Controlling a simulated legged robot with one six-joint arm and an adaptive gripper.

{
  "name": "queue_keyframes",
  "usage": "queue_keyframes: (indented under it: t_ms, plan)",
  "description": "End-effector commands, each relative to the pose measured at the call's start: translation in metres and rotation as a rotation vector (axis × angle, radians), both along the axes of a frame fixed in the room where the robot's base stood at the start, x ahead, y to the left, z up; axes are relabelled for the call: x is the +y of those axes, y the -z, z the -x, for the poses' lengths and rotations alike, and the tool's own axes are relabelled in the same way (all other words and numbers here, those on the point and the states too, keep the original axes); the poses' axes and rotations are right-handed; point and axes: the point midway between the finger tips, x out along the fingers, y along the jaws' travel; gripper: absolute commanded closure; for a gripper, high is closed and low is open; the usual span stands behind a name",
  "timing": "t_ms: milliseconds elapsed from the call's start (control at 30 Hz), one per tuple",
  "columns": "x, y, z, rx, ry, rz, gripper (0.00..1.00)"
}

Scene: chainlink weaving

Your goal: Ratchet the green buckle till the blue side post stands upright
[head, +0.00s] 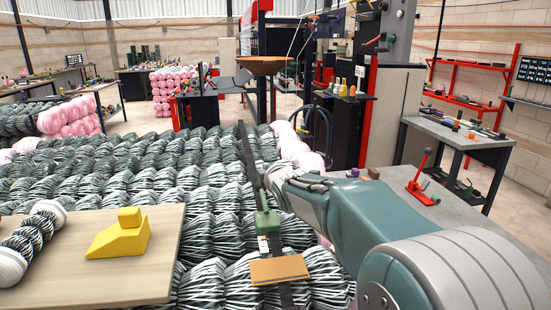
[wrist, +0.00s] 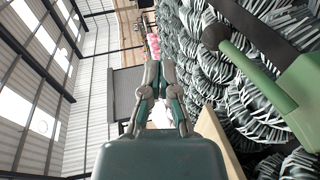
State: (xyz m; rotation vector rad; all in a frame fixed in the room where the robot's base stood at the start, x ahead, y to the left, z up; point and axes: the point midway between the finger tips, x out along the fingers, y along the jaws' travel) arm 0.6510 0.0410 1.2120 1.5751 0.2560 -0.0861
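The green buckle (head: 268,222) sits on a dark strap (head: 249,160) that runs away from me over the striped rolls. In the wrist view the green buckle (wrist: 290,95) is large at the right, with the dark strap (wrist: 265,32) beside it. My gripper (head: 270,173) is above the rolls, beyond the buckle and close to the strap. In the wrist view my gripper's fingers (wrist: 160,64) come together at the tips with nothing visible between them. They are apart from the buckle. I cannot make out a blue side post.
A brown board (head: 279,270) lies on the strap nearer me. A wooden table (head: 120,285) at left bears a yellow wedge (head: 120,240) and a striped roll (head: 32,242). A grey bench (head: 450,210) at right bears a red lever tool (head: 421,182). Striped rolls (head: 100,180) cover the middle.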

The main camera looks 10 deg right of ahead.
Motion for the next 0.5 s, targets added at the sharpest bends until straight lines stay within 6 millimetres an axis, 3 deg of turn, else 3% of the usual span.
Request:
queue_keyframes:
  t_ms: [167,500]
  plan:
    - [-0.003,-0.025,0.018,0.0,0.001,0.002,1.0]
    - [-0.006,-0.045,0.032,0.003,-0.001,0.002,1.0]
